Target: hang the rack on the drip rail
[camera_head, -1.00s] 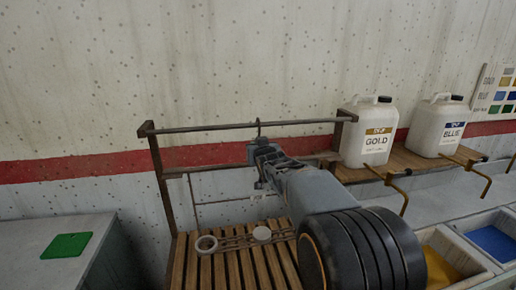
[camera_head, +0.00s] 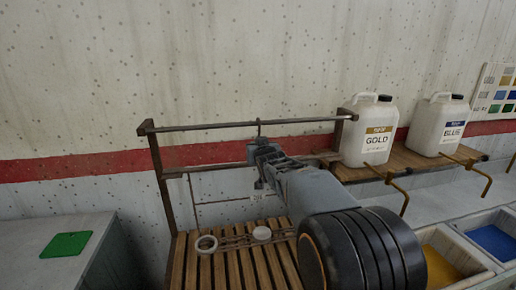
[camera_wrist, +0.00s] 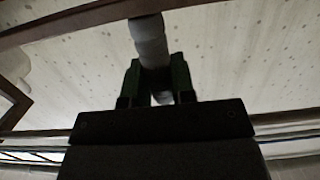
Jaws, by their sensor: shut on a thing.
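The drip rail (camera_head: 205,127) is a dark horizontal bar on posts in front of the wall. My gripper (camera_head: 258,152) is just below the rail's middle, seen from behind. In the wrist view my gripper (camera_wrist: 157,80) has its two fingers shut on a pale grey round part (camera_wrist: 150,40), apparently the rack's handle. A thin upright piece of the rack (camera_head: 259,126) rises above the gripper and crosses the rail in the picture. I cannot tell whether it rests on the rail. Thin bars of the rack (camera_head: 222,201) show lower left; my arm hides the rest.
A slatted wooden board (camera_head: 220,270) lies under the rail, with a pale ring (camera_head: 206,244) and a round pale piece (camera_head: 262,233) above it in the picture. Paint trays stand front right.

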